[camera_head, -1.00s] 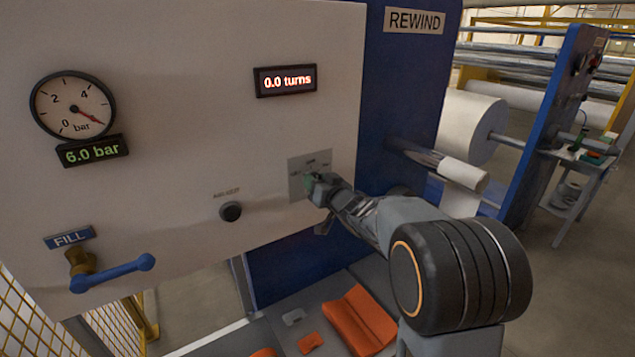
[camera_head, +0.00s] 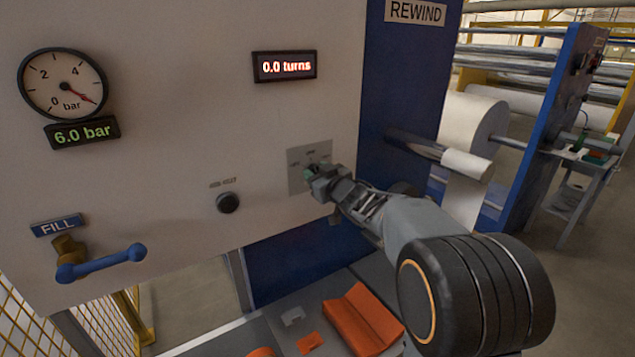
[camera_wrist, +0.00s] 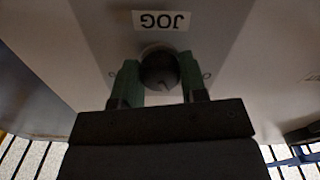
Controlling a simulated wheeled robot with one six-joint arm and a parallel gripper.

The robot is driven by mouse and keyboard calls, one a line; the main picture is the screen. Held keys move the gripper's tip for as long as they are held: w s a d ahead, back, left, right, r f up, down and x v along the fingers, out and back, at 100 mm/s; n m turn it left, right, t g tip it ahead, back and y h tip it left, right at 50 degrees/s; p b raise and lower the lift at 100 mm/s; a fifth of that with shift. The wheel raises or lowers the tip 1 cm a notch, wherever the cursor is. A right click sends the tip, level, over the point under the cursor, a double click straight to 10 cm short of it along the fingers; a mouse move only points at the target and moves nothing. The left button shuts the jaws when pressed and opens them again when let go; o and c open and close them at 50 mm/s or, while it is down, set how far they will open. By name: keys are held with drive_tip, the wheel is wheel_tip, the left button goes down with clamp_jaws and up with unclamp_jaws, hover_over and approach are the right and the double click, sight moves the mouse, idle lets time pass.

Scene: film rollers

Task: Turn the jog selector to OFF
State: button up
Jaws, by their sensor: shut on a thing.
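The jog selector (camera_wrist: 159,70) is a round dark knob on a grey plate (camera_head: 297,177) on the white panel. The wrist view shows it under an upside-down JOG label (camera_wrist: 161,20), with a thin pale mark near its lower edge. My gripper (camera_wrist: 158,80) is shut on the knob, with one green-padded finger on each side. In the head view my gripper (camera_head: 313,172) reaches the plate from the right and hides most of the knob. The small markings beside the knob are too blurred to read.
A black knob (camera_head: 228,202) sits left of the plate. A blue FILL lever (camera_head: 100,262), a gauge (camera_head: 63,84) and a "0.0 turns" display (camera_head: 285,66) are on the same panel. An orange block (camera_head: 362,318) lies below. A roller (camera_head: 425,150) sticks out at right.

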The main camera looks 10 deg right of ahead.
drive_tip(key=n+b, duration=0.3)
drive_tip(key=n, duration=0.1)
drive_tip(key=shift+f, duration=0.15)
drive_tip(key=shift+n+b, duration=0.65)
drive_tip(key=shift+n, duration=0.85)
drive_tip(key=o, duration=0.9)
drive_tip(key=b+v, duration=0.1)
drive_tip(key=v, duration=1.2)
drive_tip(key=shift+s+d+r, duration=0.2)
drive_tip(key=shift+s, duration=0.15)
